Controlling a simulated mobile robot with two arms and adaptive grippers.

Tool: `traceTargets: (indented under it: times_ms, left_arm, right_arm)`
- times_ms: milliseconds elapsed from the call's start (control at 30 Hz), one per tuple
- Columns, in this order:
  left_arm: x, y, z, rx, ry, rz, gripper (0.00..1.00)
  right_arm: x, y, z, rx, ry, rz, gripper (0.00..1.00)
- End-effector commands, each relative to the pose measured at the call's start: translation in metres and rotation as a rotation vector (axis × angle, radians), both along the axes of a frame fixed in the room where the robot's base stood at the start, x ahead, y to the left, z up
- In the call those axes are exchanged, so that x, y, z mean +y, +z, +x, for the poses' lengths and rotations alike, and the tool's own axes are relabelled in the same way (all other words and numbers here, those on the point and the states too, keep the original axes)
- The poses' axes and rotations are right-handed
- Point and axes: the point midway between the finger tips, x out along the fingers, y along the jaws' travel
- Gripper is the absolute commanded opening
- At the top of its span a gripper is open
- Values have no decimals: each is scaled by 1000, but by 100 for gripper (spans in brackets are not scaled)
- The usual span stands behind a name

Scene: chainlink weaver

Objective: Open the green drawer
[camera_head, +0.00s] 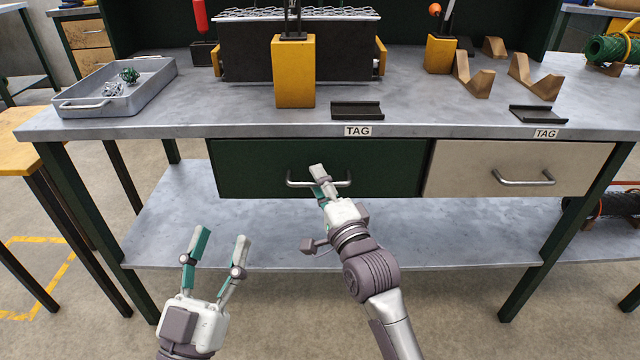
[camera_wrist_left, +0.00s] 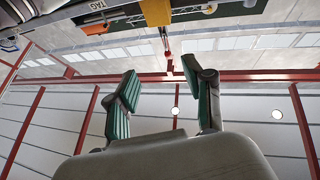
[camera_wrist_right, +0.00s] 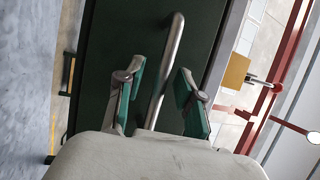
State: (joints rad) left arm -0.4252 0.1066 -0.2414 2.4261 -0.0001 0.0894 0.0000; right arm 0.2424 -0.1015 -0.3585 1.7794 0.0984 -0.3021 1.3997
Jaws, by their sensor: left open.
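The green drawer (camera_head: 390,165) is under the workbench top, left of the beige drawer, and its front looks flush and shut. Its silver bar handle (camera_head: 300,183) runs across the front; the bar also shows in the right wrist view (camera_wrist_right: 170,60). My right gripper (camera_head: 319,180) is at the handle with its fingers open. In the right wrist view the bar passes between the two fingers, with a visible gap on both sides. My left gripper (camera_head: 217,234) is open and empty, low in front of the bench and left of the drawer.
The beige drawer (camera_head: 520,168) with its own handle is to the right. A lower shelf (camera_head: 180,225) lies beneath the drawers. On the bench top stand a grey tray (camera_head: 120,104), yellow blocks and dark holders.

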Motion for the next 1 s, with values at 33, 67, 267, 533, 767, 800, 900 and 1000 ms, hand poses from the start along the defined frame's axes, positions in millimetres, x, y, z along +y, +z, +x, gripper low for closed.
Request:
traceTargets:
  times_ms: [33,67,267,533,767,800,900,1000]
  left_arm:
    - [0,0,0,0,0,0,52]
    - [0,0,0,1,0,0,52]
    - [0,0,0,2,0,1,52]
    - [0,-1,0,3,0,1,52]
    - [0,-1,1,10,0,3,52]
    - [0,-2,2,24,1,7,52]
    - [1,-15,8,107,7,30,52]
    - [2,-32,14,222,15,61,52]
  right_arm:
    - [0,0,0,0,0,0,37]
    - [0,0,0,0,0,0,37]
    - [0,0,0,0,0,0,4]
    - [0,0,0,1,0,0,0]
    - [0,0,-1,1,0,1,0]
    - [0,0,-2,2,0,0,0]
    - [0,1,-5,4,0,1,0]
    - [0,1,-10,5,0,0,0]
